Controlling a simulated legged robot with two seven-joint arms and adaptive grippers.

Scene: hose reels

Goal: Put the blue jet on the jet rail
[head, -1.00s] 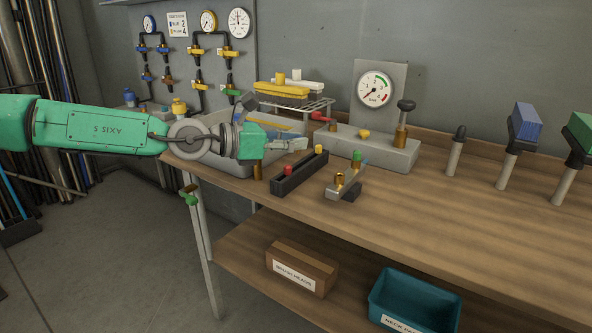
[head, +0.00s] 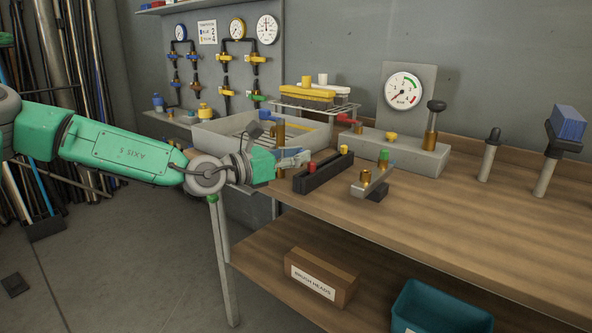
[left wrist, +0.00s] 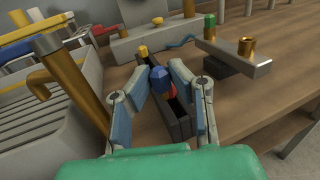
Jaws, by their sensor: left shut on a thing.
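The jet rail (head: 325,173) is a black bar on the bench, with a red jet (head: 311,168) at its near end and a yellow jet (head: 344,150) at its far end. My left gripper (head: 298,158) is just left of the near end in the head view. In the left wrist view its fingertips (left wrist: 160,74) are shut on the blue jet (left wrist: 159,77). The blue jet overlaps the red jet (left wrist: 168,92) there; I cannot tell if they touch. The gripper hides the blue jet in the head view. My right gripper is not in view.
A grey tray (head: 215,133) with a brass pipe (head: 279,137) stands left of the rail. A grey bracket (head: 366,187) with brass and green fittings is to the right. A gauge block (head: 410,152) stands behind. The bench front right is clear.

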